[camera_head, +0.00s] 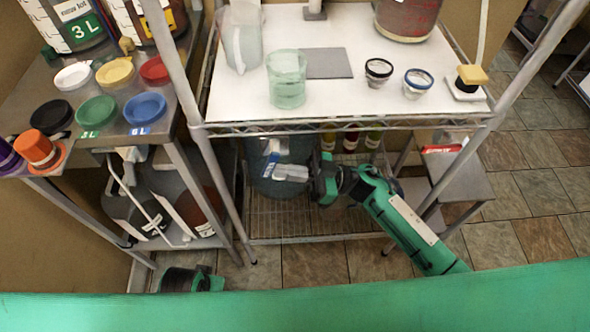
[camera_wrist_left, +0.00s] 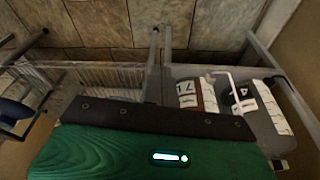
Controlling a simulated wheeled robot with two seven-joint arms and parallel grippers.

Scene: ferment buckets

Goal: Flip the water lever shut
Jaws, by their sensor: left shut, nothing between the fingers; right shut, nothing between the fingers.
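A large bluish water jug (camera_head: 258,182) stands on the lower wire shelf under the white table. A small blue piece (camera_head: 272,158), which looks like the water lever, shows at the jug's front. My right gripper (camera_head: 283,172) reaches in from the right with its pale fingers shut and empty. It is just below and right of the blue piece in the picture; I cannot tell whether they touch. The lever's exact position and the tap are too small to make out. My left gripper's fingers do not show in either view.
The white table (camera_head: 330,22) above carries a green beaker (camera_head: 287,80), a pitcher and two small cups. Bottles (camera_head: 347,140) stand behind my right wrist. A metal stand (camera_head: 455,180) is at right. A left shelf holds big jugs (camera_wrist_left: 262,108).

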